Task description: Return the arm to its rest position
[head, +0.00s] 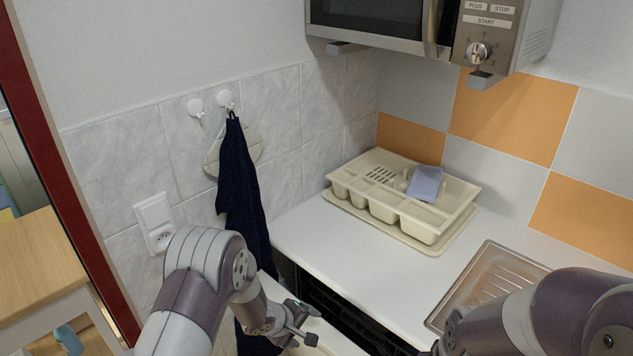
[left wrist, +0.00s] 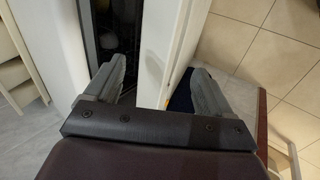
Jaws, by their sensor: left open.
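My left arm comes in from the lower left, and its gripper (head: 303,328) is low in front of the counter, beside a white panel. In the left wrist view the left gripper (left wrist: 158,72) has its two grey fingers wide apart with nothing held between them. Beyond the fingers are white upright panels and a dark gap with rack-like contents. My right arm shows at the lower right over the counter; its gripper is out of the picture.
The white counter (head: 345,255) carries a cream dish rack (head: 415,225) with a blue sponge-like block (head: 425,183) and a metal sink drainer (head: 490,280). A dark blue towel (head: 238,190) hangs on the wall close to my left arm. A microwave (head: 440,30) is above.

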